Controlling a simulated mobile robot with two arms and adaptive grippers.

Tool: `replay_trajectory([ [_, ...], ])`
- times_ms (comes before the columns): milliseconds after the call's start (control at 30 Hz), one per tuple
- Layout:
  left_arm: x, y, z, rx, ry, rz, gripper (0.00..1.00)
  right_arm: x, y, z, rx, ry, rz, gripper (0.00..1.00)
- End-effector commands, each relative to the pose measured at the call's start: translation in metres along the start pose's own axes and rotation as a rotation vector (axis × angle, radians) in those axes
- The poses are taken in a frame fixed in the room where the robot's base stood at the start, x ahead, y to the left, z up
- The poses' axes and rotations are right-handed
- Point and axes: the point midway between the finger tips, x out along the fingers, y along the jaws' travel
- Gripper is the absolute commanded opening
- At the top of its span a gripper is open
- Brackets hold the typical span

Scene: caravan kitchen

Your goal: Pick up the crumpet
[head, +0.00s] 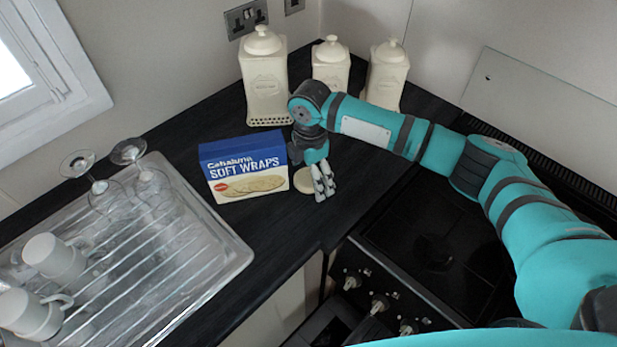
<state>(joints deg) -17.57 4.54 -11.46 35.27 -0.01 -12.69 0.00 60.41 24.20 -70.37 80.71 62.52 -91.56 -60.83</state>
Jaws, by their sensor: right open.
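The crumpet (304,181) is a small round tan disc lying on the dark worktop, just right of the blue soft wraps box. My right gripper (325,190) points down at the crumpet's right side, with its fingers in front of part of it. The right gripper is open. I cannot tell whether the fingers touch the crumpet. My left gripper is not in view.
The soft wraps box (245,168) stands close to the left of the crumpet. Cream canisters (265,85) stand behind. A metal draining board (215,255) with glasses and white mugs (53,257) is at left. A dark hob (430,245) is at right.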

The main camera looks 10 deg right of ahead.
Motion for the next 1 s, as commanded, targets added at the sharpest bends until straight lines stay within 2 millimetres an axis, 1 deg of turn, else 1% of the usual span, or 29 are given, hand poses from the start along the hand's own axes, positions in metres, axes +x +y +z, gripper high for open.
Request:
replay_trajectory([
  [33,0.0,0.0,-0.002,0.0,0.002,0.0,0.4,0.0,0.0,0.0,0.0,0.0,0.0,0.93],
  [67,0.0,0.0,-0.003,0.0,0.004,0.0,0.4,0.0,0.0,0.0,0.0,0.0,0.0,0.9],
  [300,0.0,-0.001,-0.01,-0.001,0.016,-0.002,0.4,-0.001,0.0,0.0,0.0,0.0,0.0,0.58],
  [467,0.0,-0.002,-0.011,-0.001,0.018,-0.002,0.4,-0.001,0.0,0.0,0.0,0.0,0.0,0.37],
  [767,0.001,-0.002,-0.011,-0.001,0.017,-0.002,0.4,-0.003,0.0,0.0,0.0,0.0,0.001,0.37],
  [867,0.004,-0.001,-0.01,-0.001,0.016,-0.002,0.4,-0.008,0.001,0.0,0.0,0.0,0.002,0.37],
  [1000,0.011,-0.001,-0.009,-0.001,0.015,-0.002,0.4,-0.023,0.001,0.0,-0.001,0.001,0.004,0.37],
])
